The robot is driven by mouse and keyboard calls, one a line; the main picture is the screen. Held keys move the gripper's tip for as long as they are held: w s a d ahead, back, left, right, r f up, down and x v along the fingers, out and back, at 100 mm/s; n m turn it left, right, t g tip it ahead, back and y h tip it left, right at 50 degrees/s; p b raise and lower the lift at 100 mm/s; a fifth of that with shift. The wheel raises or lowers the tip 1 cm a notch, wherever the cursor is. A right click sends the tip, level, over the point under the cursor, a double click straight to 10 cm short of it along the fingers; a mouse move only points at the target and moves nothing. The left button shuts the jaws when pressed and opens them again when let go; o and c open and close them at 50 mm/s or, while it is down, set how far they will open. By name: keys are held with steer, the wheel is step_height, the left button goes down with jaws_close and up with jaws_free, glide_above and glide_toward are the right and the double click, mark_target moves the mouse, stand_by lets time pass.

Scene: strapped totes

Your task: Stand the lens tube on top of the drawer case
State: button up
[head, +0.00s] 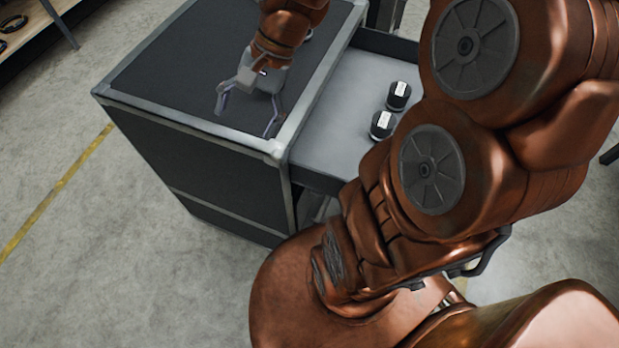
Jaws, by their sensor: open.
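The drawer case (185,65) is a dark box with grey metal edges and a flat dark top, at the upper left of the head view. Its drawer (345,125) is pulled out to the right and has a grey floor. Two short black cylinders with white labels stand in the drawer, one farther back (398,97) and one nearer (383,125). Either may be the lens tube; I cannot tell which. My gripper (246,117) is open and empty, above the case top near its front right corner, apart from both cylinders.
My arm hides the right part of the drawer and what lies beyond. A shelf (30,38) with dark ring-shaped items stands at the far left. The concrete floor left of the case is clear, with a yellow line (55,192) on it.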

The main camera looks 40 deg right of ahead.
steer(key=s+d+f+n+g+h, duration=0.1)
steer(key=s+f+n+g+h, duration=0.1)
steer(key=s+n+h, duration=0.4)
steer(key=s+f+n, duration=0.1)
steer(key=s+n, duration=0.3)
steer(key=s, duration=0.6)
steer(key=shift+d+f, duration=0.2)
steer(key=shift+d, duration=0.1)
steer(key=shift+s, duration=0.1)
